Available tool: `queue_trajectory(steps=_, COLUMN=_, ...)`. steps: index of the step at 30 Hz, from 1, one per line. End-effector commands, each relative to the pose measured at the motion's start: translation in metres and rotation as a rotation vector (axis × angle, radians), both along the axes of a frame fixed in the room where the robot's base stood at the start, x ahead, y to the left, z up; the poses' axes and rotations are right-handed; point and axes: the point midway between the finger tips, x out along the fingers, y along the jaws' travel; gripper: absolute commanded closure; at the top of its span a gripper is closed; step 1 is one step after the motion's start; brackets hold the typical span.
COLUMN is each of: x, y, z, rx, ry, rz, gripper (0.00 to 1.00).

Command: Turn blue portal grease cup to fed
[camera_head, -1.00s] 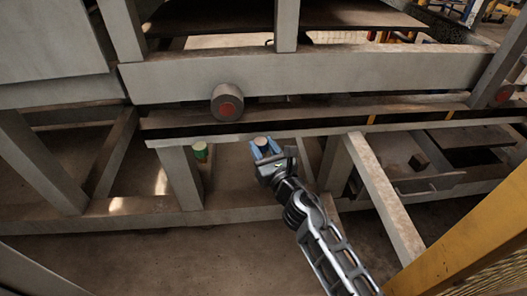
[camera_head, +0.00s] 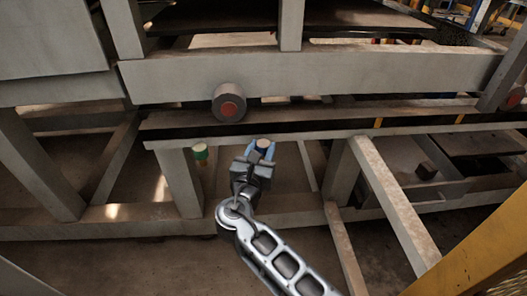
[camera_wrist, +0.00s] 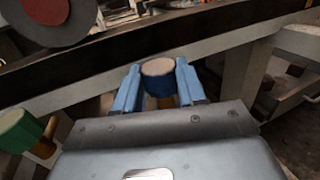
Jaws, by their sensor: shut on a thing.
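The blue grease cup (camera_wrist: 158,80) has a pale top and a brass-coloured stem below it. In the wrist view it sits between the two light blue fingers of my gripper (camera_wrist: 160,86), which is shut on it. In the head view the cup's pale top (camera_head: 263,143) shows between the fingers of my gripper (camera_head: 261,149), just below the grey rail. Most of its side is hidden there by the gripper. The cup's turn position cannot be read from these views.
A green cup (camera_head: 200,151) on a brass stem stands to the left, also in the wrist view (camera_wrist: 20,130). A round roller with a red centre (camera_head: 229,104) is above left. Grey frame beams (camera_head: 385,195) surround the arm. A yellow post (camera_head: 475,240) is at right.

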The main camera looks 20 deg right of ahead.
Motion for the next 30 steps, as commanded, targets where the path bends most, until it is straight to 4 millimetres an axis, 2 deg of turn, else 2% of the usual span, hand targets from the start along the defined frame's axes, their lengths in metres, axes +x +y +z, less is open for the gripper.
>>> queue_trajectory(steps=18, x=0.0091, y=0.0065, z=-0.0018, rx=0.001, ry=0.0, rz=-0.557, gripper=0.91)
queue_trajectory(steps=30, x=0.0109, y=0.0054, z=-0.0018, rx=0.001, ry=0.002, rz=-0.756, gripper=0.91)
